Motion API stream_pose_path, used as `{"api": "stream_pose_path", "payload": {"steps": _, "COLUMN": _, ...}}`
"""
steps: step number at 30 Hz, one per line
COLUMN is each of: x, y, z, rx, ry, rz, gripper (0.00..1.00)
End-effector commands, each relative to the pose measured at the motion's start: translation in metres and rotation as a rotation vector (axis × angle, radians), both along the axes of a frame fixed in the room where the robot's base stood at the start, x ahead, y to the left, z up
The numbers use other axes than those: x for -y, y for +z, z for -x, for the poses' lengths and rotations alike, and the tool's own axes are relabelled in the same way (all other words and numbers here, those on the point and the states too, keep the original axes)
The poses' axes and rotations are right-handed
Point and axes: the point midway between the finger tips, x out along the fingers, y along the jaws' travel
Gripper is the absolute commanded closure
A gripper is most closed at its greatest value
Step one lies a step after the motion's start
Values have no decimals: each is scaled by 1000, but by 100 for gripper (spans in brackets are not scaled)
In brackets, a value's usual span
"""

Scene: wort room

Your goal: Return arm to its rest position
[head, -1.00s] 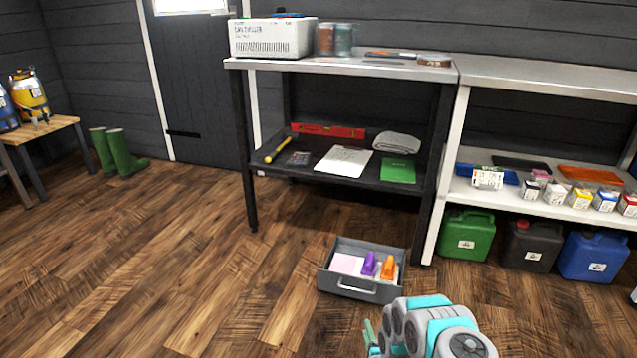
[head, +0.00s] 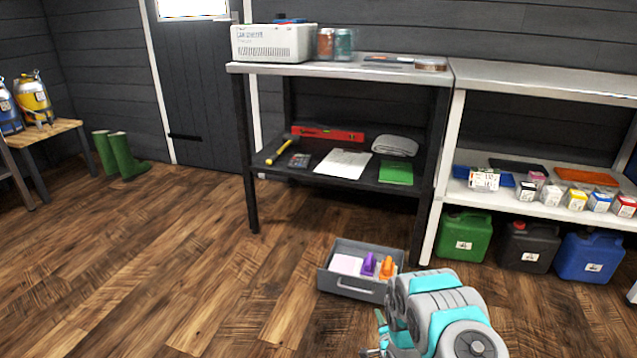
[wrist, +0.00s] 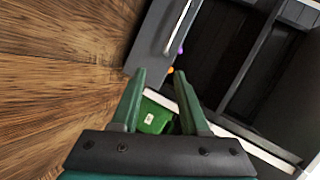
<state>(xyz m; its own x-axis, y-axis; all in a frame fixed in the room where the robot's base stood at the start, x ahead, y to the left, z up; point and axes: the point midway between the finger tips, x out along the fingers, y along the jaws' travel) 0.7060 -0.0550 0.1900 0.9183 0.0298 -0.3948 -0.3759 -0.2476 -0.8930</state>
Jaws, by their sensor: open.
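My arm, grey and teal, folds at the bottom right of the head view. My gripper (head: 379,335) shows there only in part, at the arm's lower left. In the wrist view my gripper (wrist: 160,88) has two green fingers spread apart with nothing held between them. Beyond the fingers lie a green jerrycan (wrist: 152,117) and the grey drawer box (wrist: 152,45) with its handle. In the head view the drawer box (head: 352,284) stands on the floor just beyond my arm, holding a purple item, an orange item and a pink pad.
A dark workbench (head: 340,69) stands behind the box. White shelving (head: 545,85) to its right holds small cartons, with green (head: 465,238), black (head: 527,247) and blue (head: 590,257) jerrycans below. Green boots (head: 125,158) stand at the left. The wooden floor (head: 150,260) at left is clear.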

Motion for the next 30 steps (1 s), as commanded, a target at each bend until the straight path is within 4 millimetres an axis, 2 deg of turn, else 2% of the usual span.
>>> {"api": "stream_pose_path", "payload": {"steps": 1, "x": 6, "y": 14, "z": -6, "rx": -18, "ry": 5, "rz": 42, "gripper": 55}}
{"api": "stream_pose_path", "payload": {"steps": 7, "x": 28, "y": 57, "z": -11, "rx": -148, "ry": 32, "rz": 215, "gripper": 55}}
{"api": "stream_pose_path", "payload": {"steps": 14, "x": 47, "y": 111, "z": 4, "rx": -307, "ry": 71, "rz": 380, "gripper": 55}}
{"api": "stream_pose_path", "payload": {"steps": 17, "x": 51, "y": 136, "z": 15, "rx": -372, "ry": 95, "rz": 439, "gripper": 55}}
{"api": "stream_pose_path", "payload": {"steps": 23, "x": 54, "y": 186, "z": 49, "rx": -509, "ry": 155, "rz": 535, "gripper": 55}}
{"api": "stream_pose_path", "payload": {"steps": 30, "x": 46, "y": 242, "z": 106, "rx": -666, "ry": 262, "rz": 611, "gripper": 55}}
